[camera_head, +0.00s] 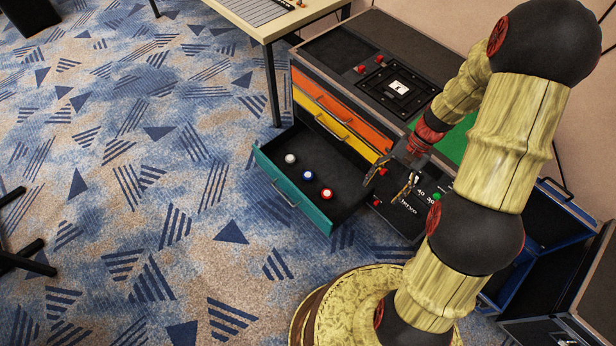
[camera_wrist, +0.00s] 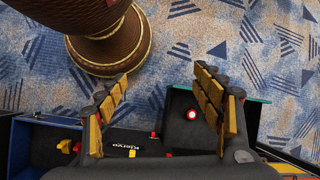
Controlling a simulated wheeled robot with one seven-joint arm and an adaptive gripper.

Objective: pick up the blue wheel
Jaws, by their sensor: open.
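A small blue wheel (camera_head: 308,175) with a pale centre lies in the open teal drawer (camera_head: 318,218) in the head view. It lies between a white wheel (camera_head: 290,158) and a red wheel (camera_head: 327,193). My gripper (camera_head: 392,183) is open and empty, above the cabinet to the right of the drawer. In the wrist view its two fingers (camera_wrist: 160,84) are spread wide. The red wheel (camera_wrist: 192,114) shows near the right finger there. I do not see the blue wheel in the wrist view; the right finger may hide it.
The cabinet has orange (camera_head: 345,112) and yellow (camera_head: 335,128) drawers above the teal one. A table (camera_head: 268,32) stands at the upper left. An open blue-edged case (camera_head: 545,222) is at the right. Carpet (camera_head: 150,230) left of the drawer is clear.

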